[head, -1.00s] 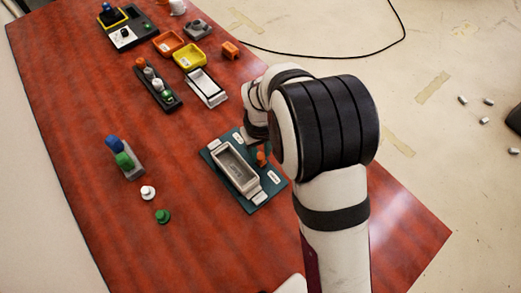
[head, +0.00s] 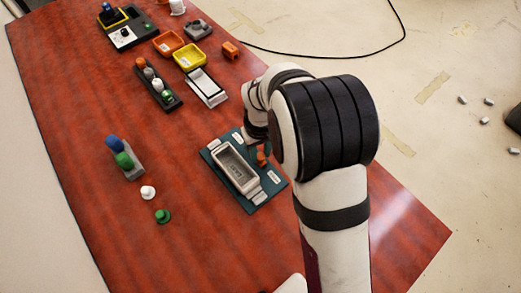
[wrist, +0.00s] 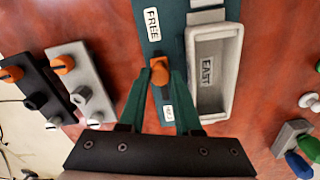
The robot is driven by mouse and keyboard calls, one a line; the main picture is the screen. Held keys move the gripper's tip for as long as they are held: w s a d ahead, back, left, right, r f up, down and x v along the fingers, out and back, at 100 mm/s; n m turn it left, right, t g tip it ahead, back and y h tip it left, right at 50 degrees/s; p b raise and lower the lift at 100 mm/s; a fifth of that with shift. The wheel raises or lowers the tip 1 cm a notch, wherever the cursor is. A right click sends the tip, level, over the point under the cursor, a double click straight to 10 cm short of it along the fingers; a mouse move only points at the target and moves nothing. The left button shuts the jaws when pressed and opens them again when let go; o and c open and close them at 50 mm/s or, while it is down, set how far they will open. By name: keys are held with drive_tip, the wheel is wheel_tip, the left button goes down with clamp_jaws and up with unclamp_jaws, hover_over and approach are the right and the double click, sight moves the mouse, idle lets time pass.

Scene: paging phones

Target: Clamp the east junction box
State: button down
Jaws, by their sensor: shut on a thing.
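The east junction box is a grey open tray (head: 222,154) on a teal plate (head: 262,196) near the middle of the table. In the wrist view the box (wrist: 233,35) shows the word EAST inside, and the teal plate (wrist: 172,18) carries a FREE label and a second, small label. An orange clamp lever (wrist: 159,72) stands on the plate beside the box; it also shows in the head view (head: 261,158). My gripper (wrist: 160,78) is shut on this lever, with one green finger on each side. In the head view my arm partly hides the gripper.
In the wrist view, a grey block (wrist: 84,84) and a black block (wrist: 36,92) with orange knobs lie to the left. In the head view, a block with blue and green knobs (head: 133,172), a white button (head: 148,192) and a green button (head: 163,216) stand left of the plate.

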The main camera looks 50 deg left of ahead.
drive_tip(key=shift+a, duration=0.1)
drive_tip(key=shift+w+a, duration=0.1)
drive_tip(key=shift+a, duration=2.3)
drive_tip(key=c, duration=0.9)
unclamp_jaws()
wheel_tip(320, 180, up, 16)
drive_tip(key=shift+f, duration=0.1)
